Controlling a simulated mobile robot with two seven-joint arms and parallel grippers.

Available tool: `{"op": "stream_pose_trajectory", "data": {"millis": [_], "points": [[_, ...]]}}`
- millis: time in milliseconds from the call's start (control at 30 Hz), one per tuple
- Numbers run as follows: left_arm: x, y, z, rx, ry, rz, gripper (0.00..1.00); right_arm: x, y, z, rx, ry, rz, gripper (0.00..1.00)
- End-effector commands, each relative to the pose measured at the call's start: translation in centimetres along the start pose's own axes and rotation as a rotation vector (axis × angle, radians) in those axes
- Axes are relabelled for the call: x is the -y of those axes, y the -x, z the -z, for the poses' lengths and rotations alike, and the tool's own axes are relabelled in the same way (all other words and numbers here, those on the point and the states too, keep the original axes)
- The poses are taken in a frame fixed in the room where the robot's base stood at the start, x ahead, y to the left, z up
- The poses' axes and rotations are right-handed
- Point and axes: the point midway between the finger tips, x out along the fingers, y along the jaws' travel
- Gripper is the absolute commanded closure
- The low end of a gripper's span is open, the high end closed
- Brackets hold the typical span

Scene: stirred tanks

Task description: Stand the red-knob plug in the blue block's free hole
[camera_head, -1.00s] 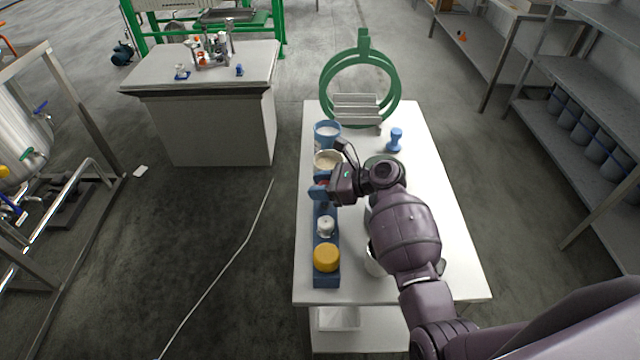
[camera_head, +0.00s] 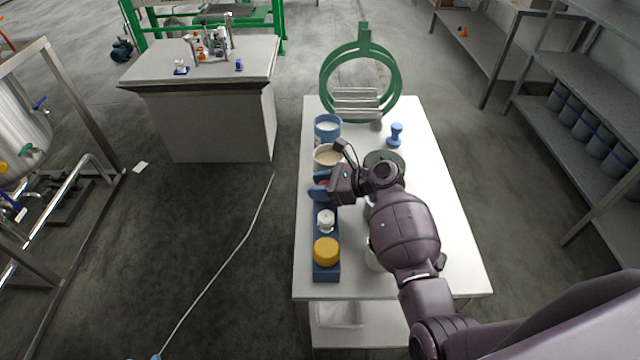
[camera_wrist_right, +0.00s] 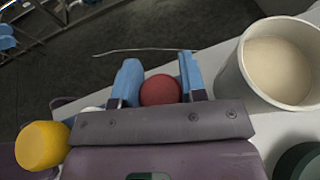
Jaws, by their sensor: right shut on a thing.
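The blue block (camera_head: 327,274) lies along the left edge of the white table. A yellow-knob plug (camera_head: 326,252) and a white-knob plug (camera_head: 326,222) stand on it. My right gripper (camera_head: 320,187) is at the block's far end, beyond the white knob. In the right wrist view its blue fingers are shut on the red knob (camera_wrist_right: 160,90) of the red-knob plug. The gripper hides the plug's lower part and the block's free hole, so I cannot tell whether the plug is in the hole. The yellow knob (camera_wrist_right: 42,145) also shows there. My left gripper is not in view.
A cream-filled cup (camera_head: 327,157) stands just beyond the gripper, and a blue cup (camera_head: 327,127) stands behind it. A green ring stand (camera_head: 325,85) is at the table's far end. A blue stamp-shaped piece (camera_head: 396,134) stands to the right.

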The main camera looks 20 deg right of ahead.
Motion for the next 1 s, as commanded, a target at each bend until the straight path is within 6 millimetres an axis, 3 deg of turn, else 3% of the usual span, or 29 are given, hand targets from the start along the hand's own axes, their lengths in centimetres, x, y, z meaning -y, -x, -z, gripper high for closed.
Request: {"op": "stream_pose_trajectory", "data": {"millis": [667, 700, 867, 1000], "points": [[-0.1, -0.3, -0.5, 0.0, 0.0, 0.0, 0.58, 0.0, -0.5, 1.3, 0.001, 0.0, 0.001, 0.86], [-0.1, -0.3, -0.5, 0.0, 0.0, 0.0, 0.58, 0.0, -0.5, 1.2, 0.001, 0.001, 0.001, 0.55], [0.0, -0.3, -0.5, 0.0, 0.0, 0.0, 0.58, 0.0, -0.5, 1.2, 0.001, 0.0, 0.001, 0.32], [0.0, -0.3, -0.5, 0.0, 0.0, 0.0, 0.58, 0.0, -0.5, 1.2, 0.0, 0.0, 0.001, 0.32]]}}
